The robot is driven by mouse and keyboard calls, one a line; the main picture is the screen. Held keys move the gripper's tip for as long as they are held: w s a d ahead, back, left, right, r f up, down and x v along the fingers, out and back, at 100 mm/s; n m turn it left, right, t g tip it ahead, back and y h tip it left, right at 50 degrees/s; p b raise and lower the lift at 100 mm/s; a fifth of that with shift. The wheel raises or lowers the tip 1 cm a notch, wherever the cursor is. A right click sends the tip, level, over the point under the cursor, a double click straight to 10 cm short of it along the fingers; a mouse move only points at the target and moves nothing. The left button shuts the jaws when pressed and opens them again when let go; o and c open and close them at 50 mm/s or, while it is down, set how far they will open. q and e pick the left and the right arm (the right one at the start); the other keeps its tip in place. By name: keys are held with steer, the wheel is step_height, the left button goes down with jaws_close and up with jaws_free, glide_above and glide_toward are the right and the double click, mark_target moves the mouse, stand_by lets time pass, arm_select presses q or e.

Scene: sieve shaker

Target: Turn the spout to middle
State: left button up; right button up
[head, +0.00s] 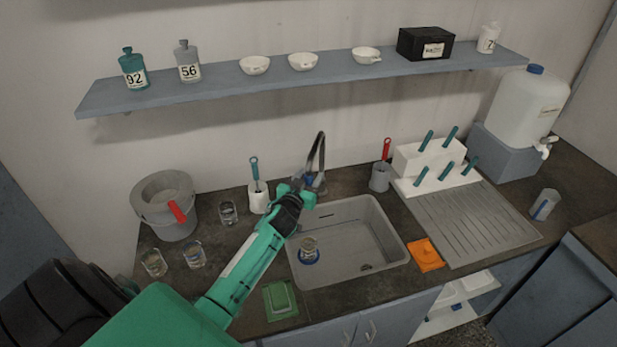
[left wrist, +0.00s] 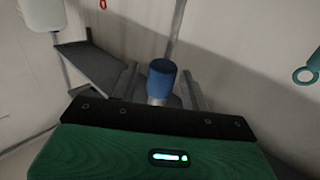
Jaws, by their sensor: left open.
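The metal faucet spout (head: 321,150) rises in a tall arch behind the sink (head: 385,232), at its back left. A blue sleeve (head: 309,179) shows low on the faucet. My left gripper (head: 303,184) is at the faucet, its arm reaching over the sink's left side. In the left wrist view, the blue sleeve (left wrist: 162,79) appears between the two grey fingers, which stand apart on either side of it. Whether a finger touches it I cannot tell. My gripper hides part of the faucet's lower end. My right gripper is out of view.
A bucket (head: 164,205) stands further left. A shelf (head: 300,81) runs above.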

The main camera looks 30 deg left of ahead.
arm_select(q)
steer(key=shift+c, duration=0.3)
jaws_close()
steer(key=shift+f, duration=0.1)
steer(key=w+d+n+y+b, duration=0.1)
steer(key=w+d+y+b, duration=0.1)
steer(key=w+d+b, duration=0.4)
steer(key=shift+d+n+g+b, duration=0.3)
steer(key=shift+d+b, duration=0.65)
steer(key=shift+d, duration=0.35)
